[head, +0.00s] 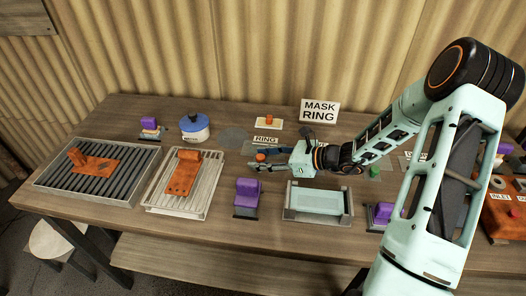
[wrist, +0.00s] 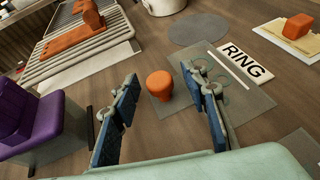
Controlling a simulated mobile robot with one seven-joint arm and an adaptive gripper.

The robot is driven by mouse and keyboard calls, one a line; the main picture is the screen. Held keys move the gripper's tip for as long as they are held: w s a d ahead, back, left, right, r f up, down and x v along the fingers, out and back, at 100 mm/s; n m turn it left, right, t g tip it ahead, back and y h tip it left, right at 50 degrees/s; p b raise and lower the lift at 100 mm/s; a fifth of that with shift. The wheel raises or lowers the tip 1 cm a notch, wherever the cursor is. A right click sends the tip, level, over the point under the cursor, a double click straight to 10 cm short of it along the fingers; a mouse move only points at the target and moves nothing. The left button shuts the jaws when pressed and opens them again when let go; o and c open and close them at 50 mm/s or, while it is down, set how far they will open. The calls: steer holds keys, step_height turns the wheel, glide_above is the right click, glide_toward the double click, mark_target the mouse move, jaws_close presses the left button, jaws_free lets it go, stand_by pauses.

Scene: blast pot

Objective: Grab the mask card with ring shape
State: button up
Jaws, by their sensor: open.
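A flat grey card (wrist: 245,98) with faint round outlines lies on the table beside a white RING label (wrist: 246,62). An orange knob (wrist: 160,84) stands at the card's left side; I cannot tell whether it is fixed to the card. The knob also shows in the head view (head: 261,156). My gripper (wrist: 162,74) is open and low over the table, with the knob between and just beyond its fingers, apart from both. My right finger overlaps the card in view. In the head view my gripper (head: 260,164) hides part of this spot.
A cream card with an orange knob (head: 269,122) lies behind, near the MASK RING sign (head: 319,110). A purple-handled block (head: 247,195) and a pale tray (head: 318,202) stand in front. Slatted racks with orange pieces (head: 182,178) are left. A blue-lidded pot (head: 194,126) stands behind.

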steer(key=shift+a, duration=0.1)
steer(key=shift+c, duration=0.6)
jaws_close()
